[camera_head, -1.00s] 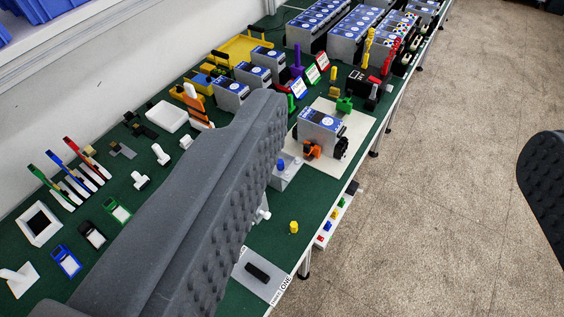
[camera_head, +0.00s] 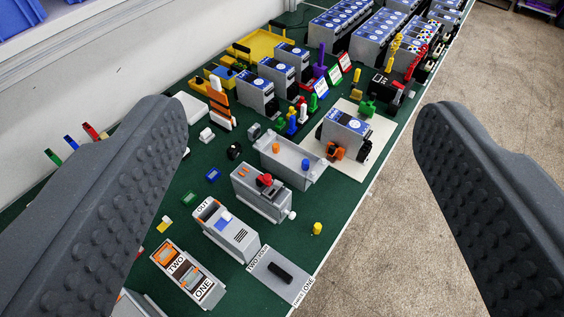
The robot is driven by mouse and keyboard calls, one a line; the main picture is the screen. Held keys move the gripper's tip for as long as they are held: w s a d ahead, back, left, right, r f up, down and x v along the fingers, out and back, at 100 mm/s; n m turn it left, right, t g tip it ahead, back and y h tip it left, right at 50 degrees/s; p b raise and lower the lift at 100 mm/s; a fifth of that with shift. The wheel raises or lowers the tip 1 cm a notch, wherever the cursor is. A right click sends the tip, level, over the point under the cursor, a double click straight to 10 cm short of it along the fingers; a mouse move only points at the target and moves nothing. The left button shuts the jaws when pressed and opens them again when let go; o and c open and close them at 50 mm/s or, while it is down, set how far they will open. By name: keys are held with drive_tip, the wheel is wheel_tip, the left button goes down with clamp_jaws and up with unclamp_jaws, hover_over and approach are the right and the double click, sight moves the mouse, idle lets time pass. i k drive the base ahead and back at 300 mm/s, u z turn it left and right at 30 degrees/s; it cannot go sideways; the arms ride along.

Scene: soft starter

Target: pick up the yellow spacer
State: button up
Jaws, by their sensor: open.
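A small upright yellow piece (camera_head: 317,228), which looks like the yellow spacer, stands on the green table top near its right edge. It is in plain view, just above the grey plate with the black bar. My gripper (camera_head: 300,114) is open and empty, with one dark studded finger on each side of the picture. The yellow piece shows in the gap between the fingers, apart from both. How far the fingers are above the table I cannot tell.
Left of the yellow piece stand a grey box with a red knob (camera_head: 262,190) and a grey-white module (camera_head: 227,230). A grey tray (camera_head: 290,160) and a blue-topped unit (camera_head: 346,132) stand behind it. The grey plate (camera_head: 282,288) lies in front. Floor lies beyond the right table edge.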

sight(317, 227)
drive_tip(key=k, duration=1.25)
drive_tip(key=z, duration=0.45)
drive_tip(key=i, duration=1.7)
drive_tip(key=u, duration=0.5)
